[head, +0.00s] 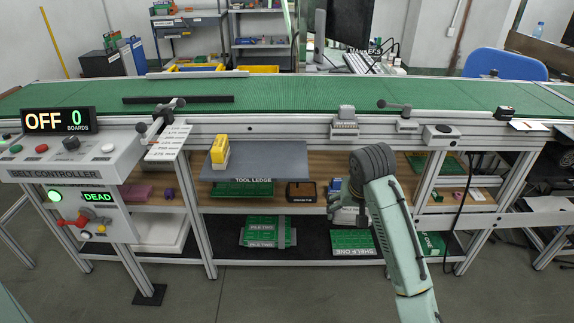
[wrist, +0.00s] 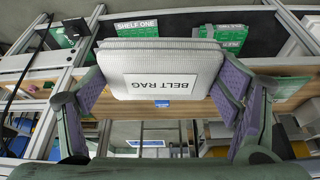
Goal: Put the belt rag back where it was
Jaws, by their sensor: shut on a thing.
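The belt rag (wrist: 165,72) is a white folded cloth pad with a label reading BELT RAG upside down in the wrist view. My gripper (wrist: 162,88) is shut on it, with one purple-padded finger at each side. In the head view my gripper (head: 346,200) is in front of the shelving, right of the tool ledge, and the white rag (head: 348,216) shows partly below it. The tool ledge (head: 270,160) is a grey plate under the belt, with a yellow-and-white block (head: 219,152) standing on its left part.
Under the ledge, the wooden shelf (head: 270,202) holds green boards and a dark-and-brown tray (head: 301,192). Green boards (head: 352,240) lie on the dark bottom shelf. The controller box (head: 75,155) reads OFF and DEAD at left. The green belt (head: 300,95) runs above.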

